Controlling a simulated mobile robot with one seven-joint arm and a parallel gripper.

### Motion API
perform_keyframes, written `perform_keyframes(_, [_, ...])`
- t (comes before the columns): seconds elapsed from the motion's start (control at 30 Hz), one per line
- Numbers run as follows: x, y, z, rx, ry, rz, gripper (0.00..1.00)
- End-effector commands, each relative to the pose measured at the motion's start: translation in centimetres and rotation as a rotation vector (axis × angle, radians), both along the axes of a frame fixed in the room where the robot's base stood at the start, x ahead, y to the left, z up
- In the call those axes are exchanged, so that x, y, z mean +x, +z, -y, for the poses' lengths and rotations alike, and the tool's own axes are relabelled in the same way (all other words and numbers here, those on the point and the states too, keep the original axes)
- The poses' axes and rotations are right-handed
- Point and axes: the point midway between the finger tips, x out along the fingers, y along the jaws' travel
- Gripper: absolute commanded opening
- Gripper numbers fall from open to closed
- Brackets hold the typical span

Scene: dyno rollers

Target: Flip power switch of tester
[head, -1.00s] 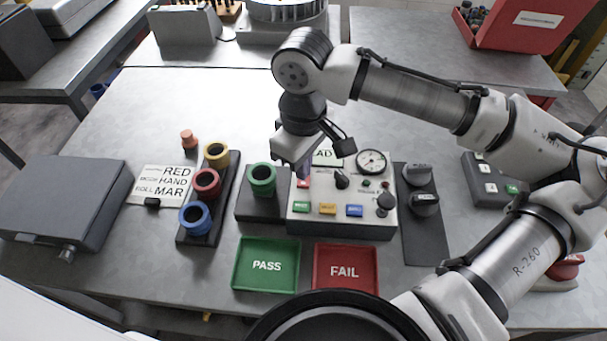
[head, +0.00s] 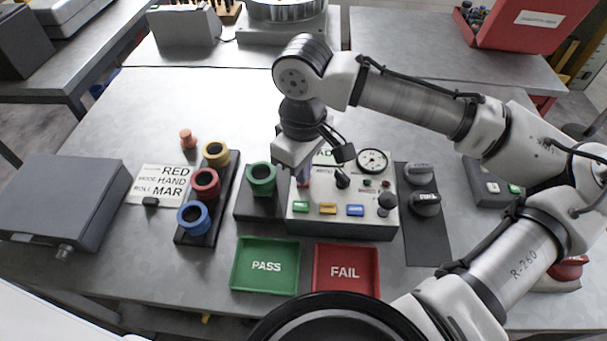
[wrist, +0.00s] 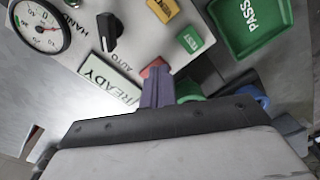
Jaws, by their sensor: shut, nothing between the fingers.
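The tester (head: 375,228) is a pale box in the middle of the bench, with a round gauge, a black selector knob and green, yellow and blue buttons on its panel. A small red switch (wrist: 152,68) is at the panel's upper left, beside the READY label (wrist: 108,87). It is partly covered by my fingers in the wrist view and hidden in the head view. My gripper (wrist: 158,82) is shut and empty. Its fingertips are right at the red switch; I cannot tell whether they touch it. In the head view my gripper (head: 303,181) hangs over the panel's upper left.
A green roller (head: 262,181) stands left of the tester. Yellow, red and blue rollers stand in a rack (head: 226,208) further left. Green PASS (head: 237,280) and red FAIL (head: 371,285) trays lie in front. A black knob (head: 386,202) rises at the panel's right.

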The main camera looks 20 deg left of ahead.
Motion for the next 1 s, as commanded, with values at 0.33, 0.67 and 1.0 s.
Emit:
perform_keyframes(0.33, [0.0, -0.6, 0.0, 0.0, 0.0, -0.001, 0.0])
perform_keyframes(0.67, [0.0, -0.3, 0.0, 0.0, 0.0, -0.001, 0.0])
perform_keyframes(1.0, [0.0, 2.5, 0.0, 0.001, 0.0, 0.0, 0.0])
